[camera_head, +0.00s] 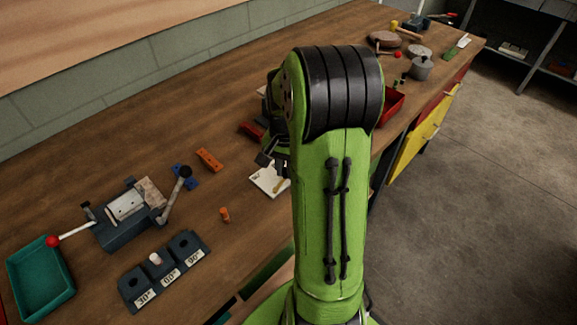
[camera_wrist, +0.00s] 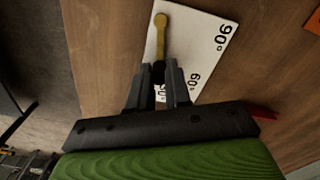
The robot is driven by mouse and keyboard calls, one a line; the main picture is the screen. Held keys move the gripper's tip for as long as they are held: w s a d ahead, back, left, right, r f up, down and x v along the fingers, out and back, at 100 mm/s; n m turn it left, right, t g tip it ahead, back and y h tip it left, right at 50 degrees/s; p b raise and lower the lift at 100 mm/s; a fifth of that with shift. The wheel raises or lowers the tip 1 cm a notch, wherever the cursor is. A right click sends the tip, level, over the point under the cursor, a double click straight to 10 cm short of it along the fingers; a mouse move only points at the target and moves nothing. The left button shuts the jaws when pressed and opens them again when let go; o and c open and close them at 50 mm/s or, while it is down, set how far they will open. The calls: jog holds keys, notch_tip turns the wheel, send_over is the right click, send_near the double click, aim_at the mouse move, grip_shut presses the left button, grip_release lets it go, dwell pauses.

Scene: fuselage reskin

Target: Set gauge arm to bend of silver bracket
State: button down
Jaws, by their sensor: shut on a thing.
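The gauge is a white card (camera_wrist: 205,38) with angle marks, of which 90° and 60° are readable. Its brass arm (camera_wrist: 161,38) runs along the left part of the card, with a round end at the top and a dark knob (camera_wrist: 159,70) at the lower end. My gripper (camera_wrist: 159,80) is shut on this knob end. The head view shows the card (camera_head: 262,181) on the bench, partly hidden by my arm. A silver piece (camera_head: 125,207), possibly the silver bracket, sits in the blue-grey bending tool (camera_head: 118,232); its bend angle is unclear.
A dark block (camera_head: 150,284) with labels 30, 60 and 90 has a white peg (camera_head: 155,259) in its middle place. A teal tray (camera_head: 40,275) is at left. An orange piece (camera_head: 224,214) and an orange block (camera_head: 209,159) lie near the card. Bare bench lies between them.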

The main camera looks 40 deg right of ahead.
jog(key=n, duration=0.1)
jog(key=w+n+p, duration=0.1)
jog(key=n, duration=0.1)
jog(key=a+n, duration=0.1)
jog(key=shift+w+r+n, duration=0.1)
jog(key=shift+w+n, duration=0.2)
jog(key=shift+w, duration=0.1)
jog(key=shift+w+a+n+p, duration=0.2)
jog(key=shift+a+n+p, duration=0.05)
jog(key=shift+n, duration=0.5)
jog(key=shift+w+a+n+p, duration=0.2)
jog(key=shift+w+n, duration=0.05)
jog(key=shift+n, duration=0.55)
jog(key=shift+w+a+n+p, duration=0.2)
jog(key=shift+a+n+p, duration=0.05)
jog(key=shift+n, duration=0.5)
jog(key=c, duration=1.1)
grip_release()
jog(key=shift+o, duration=0.2)
notch_tip(320, 180, up, 16)
jog(key=p, duration=0.4)
jog(key=shift+p, duration=0.3)
jog(key=shift+a, duration=0.1)
